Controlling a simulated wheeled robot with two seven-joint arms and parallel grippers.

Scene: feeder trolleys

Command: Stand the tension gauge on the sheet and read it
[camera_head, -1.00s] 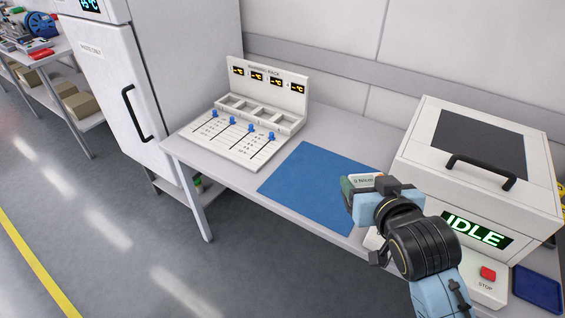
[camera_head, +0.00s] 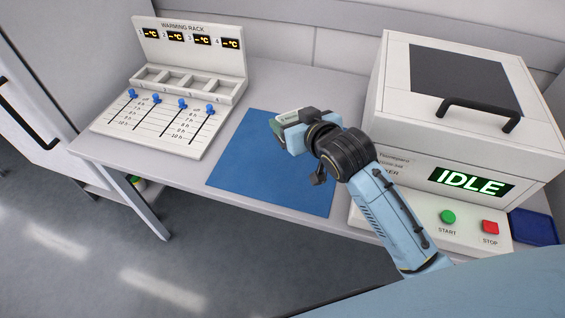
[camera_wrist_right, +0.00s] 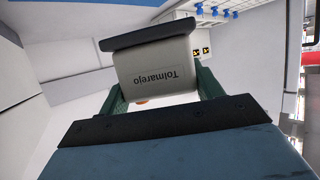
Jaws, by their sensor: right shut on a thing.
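The tension gauge (camera_head: 288,116) is a small pale block with a dark green side, held in my right gripper (camera_head: 284,124) over the blue sheet (camera_head: 240,168). In the right wrist view the gauge (camera_wrist_right: 156,75) shows a pale face with the word "Tolmarejo" upside down and a dark plate at one end. The fingers of my right gripper (camera_wrist_right: 158,100) are shut on its two sides. I cannot tell whether the gauge touches the sheet. Its reading is too small to make out. My left gripper is out of view.
The warming rack (camera_head: 190,60) with blue sliders stands left of the sheet. A white machine (camera_head: 390,130) with an "IDLE" display stands on the right, with a green start button (camera_head: 448,217) and a red stop button (camera_head: 490,227). A dark blue tray (camera_head: 535,228) is at the far right.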

